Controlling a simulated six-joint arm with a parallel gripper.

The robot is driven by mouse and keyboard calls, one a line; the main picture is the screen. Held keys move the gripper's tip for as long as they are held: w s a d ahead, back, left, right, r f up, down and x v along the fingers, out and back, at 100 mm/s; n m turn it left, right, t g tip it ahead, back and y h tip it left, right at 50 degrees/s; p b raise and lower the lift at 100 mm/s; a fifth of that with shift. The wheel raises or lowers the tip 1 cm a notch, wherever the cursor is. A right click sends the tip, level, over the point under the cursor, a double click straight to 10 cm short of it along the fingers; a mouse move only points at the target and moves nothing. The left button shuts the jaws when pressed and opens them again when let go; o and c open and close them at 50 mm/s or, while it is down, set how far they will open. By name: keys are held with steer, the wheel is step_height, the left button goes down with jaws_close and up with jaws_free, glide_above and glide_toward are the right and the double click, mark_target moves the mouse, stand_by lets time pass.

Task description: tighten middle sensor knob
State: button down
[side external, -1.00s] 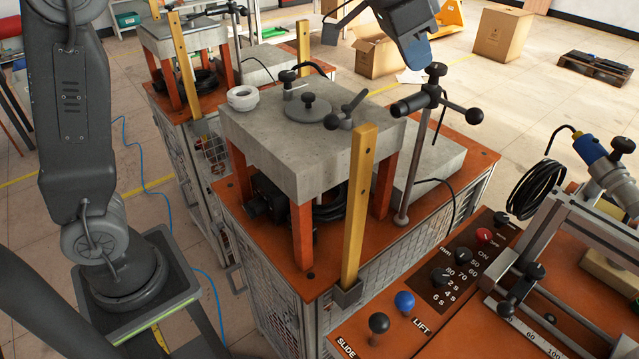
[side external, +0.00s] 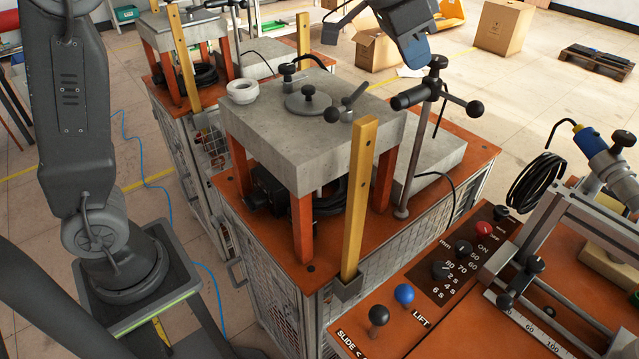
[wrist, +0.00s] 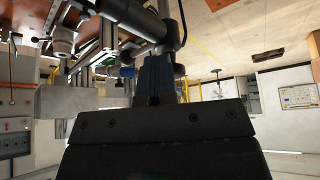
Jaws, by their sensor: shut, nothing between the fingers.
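The sensor holder stands on a thin grey upright post (side external: 413,165) beside the concrete-like slab. Its clamp has a black top knob (side external: 438,62), a black ball knob (side external: 475,108) on an arm to the right, and a dark sensor barrel (side external: 402,101) pointing left. I cannot tell which knob is the middle one. My gripper (side external: 418,62) comes from the top, just left of the top knob. In the wrist view its blue-grey fingers (wrist: 155,70) are shut and look empty, close to the dark holder parts (wrist: 155,28). Contact cannot be told.
The grey slab (side external: 275,150) carries a round lid (side external: 309,103), a lever (side external: 347,106) and a white ring (side external: 242,91). A yellow upright bar (side external: 359,195) stands at its front corner. The control panel (side external: 465,262) lies at lower right.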

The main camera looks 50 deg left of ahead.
steer(key=shift+w+a+f, duration=0.1)
steer(key=shift+a, duration=0.05)
steer(key=shift+w+a, duration=0.15)
steer(key=shift+a, duration=0.2)
steer(key=shift+w+a, duration=0.15)
steer(key=shift+a, duration=0.05)
step_height(320, 180, up, 6)
steer(key=shift+s+a, duration=0.2)
steer(key=shift+s, duration=0.15)
stand_by(0.5)
